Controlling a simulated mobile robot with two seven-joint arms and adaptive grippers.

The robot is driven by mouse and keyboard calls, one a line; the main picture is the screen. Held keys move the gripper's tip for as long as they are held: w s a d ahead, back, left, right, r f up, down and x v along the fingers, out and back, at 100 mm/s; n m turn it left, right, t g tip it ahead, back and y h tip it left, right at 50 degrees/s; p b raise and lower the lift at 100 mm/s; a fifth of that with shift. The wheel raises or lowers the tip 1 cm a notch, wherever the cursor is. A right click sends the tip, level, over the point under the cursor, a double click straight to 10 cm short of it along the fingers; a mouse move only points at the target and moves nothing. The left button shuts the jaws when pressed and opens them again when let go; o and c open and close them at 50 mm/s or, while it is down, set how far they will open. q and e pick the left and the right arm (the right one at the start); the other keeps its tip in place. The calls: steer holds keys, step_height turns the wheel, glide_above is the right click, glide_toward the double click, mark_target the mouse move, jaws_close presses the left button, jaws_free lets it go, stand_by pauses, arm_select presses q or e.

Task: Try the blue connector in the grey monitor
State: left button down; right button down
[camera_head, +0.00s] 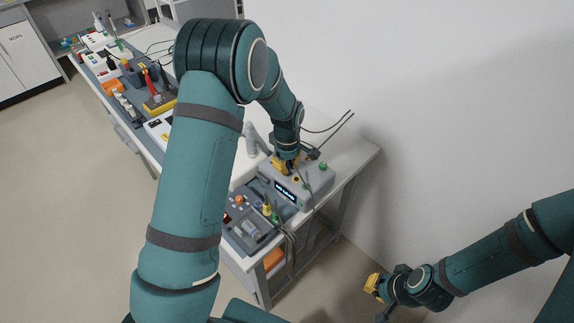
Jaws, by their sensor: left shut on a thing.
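The grey monitor (314,184) is a box with a small lit display, standing on the bench at its near right end. My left gripper (287,166) is right over the monitor's top, at its back left part. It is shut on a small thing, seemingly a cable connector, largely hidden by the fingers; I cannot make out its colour. A thin dark cable runs down over the monitor from near the fingers. A green plug (323,166) sits on the monitor's right part. My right gripper (374,284) is low at the right, away from the bench, and its opening is unclear.
A dark tray (232,236) with several small parts and a yellow plug (267,210) lies in front of the monitor. Several cables hang over the bench's front edge. A wall stands close behind on the right. My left arm hides part of the bench.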

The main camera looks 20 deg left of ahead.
mark_target(287, 163)
arm_select(q)
steer(key=shift+s+f, duration=0.1)
steer(key=shift+s, duration=0.1)
stand_by(0.4)
steer(key=shift+w+r+p, duration=0.1)
steer(key=shift+r+p, duration=0.35)
steer(key=shift+p, duration=0.05)
steer(key=shift+w+r+p, duration=0.1)
steer(key=shift+r+p, duration=1.4)
steer(key=shift+r, duration=0.65)
